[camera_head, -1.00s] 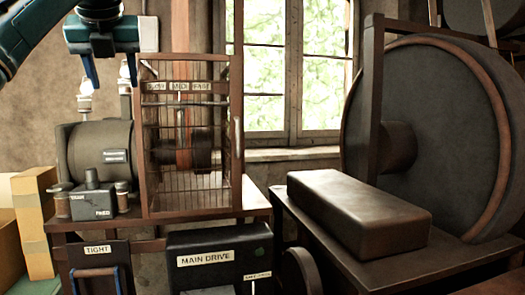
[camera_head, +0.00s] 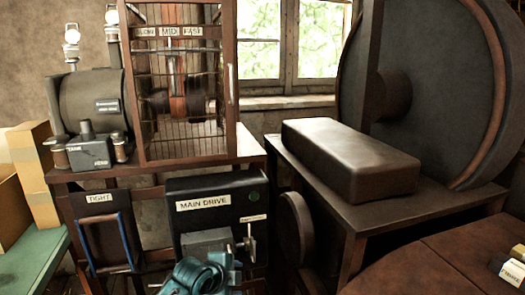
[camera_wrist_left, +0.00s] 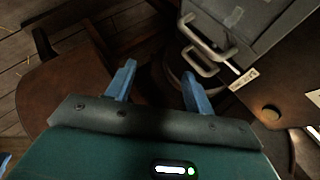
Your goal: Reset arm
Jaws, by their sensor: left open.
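My left gripper (camera_wrist_left: 155,88) shows in the left wrist view with its two blue fingers apart and nothing between them. Below it are a brown round-edged surface and a grey box (camera_wrist_left: 235,30) with metal handles to the upper right; the gripper appears clear of both. In the head view, a teal part of my arm (camera_head: 205,275) shows at the bottom centre, in front of the black main drive box (camera_head: 218,222). No fingertips are clear there. My right gripper is not in view.
A caged machine (camera_head: 185,85) stands on the left bench, above a panel labelled TIGHT (camera_head: 100,198) with a blue loop handle. A dark padded block (camera_head: 350,160) lies on the right-hand table, before a large wheel (camera_head: 430,90). A green surface (camera_head: 35,262) is at lower left.

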